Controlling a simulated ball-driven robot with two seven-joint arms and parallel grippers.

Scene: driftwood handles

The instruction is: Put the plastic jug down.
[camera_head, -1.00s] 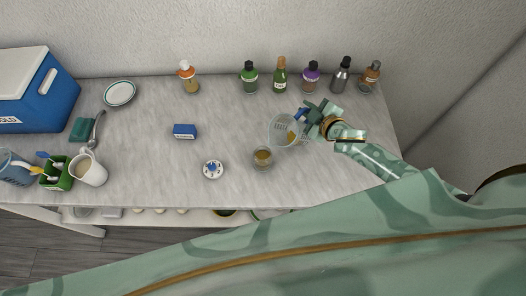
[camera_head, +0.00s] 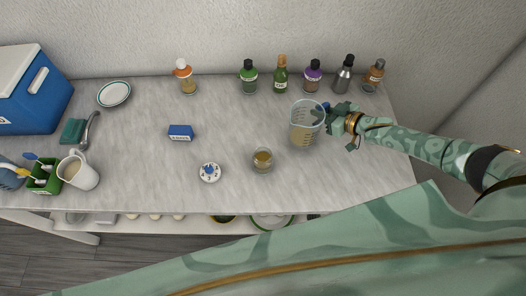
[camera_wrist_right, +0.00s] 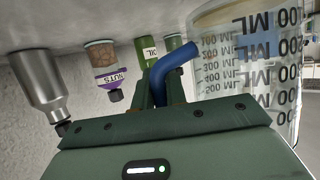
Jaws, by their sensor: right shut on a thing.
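The plastic jug (camera_head: 306,118) is clear, with measuring marks and some tan liquid low inside. It stands about upright at the right part of the counter; I cannot tell whether its base touches the surface. My right gripper (camera_head: 334,112) comes from the right and is shut on the jug's blue handle. In the right wrist view the jug (camera_wrist_right: 245,55) fills the right side, and its blue handle (camera_wrist_right: 175,60) sits between the fingers (camera_wrist_right: 160,88). My left gripper is not in view.
A glass (camera_head: 262,160) with brown contents stands left of the jug. A white timer (camera_head: 209,172) and a blue box (camera_head: 181,132) lie further left. Counter right-front is clear.

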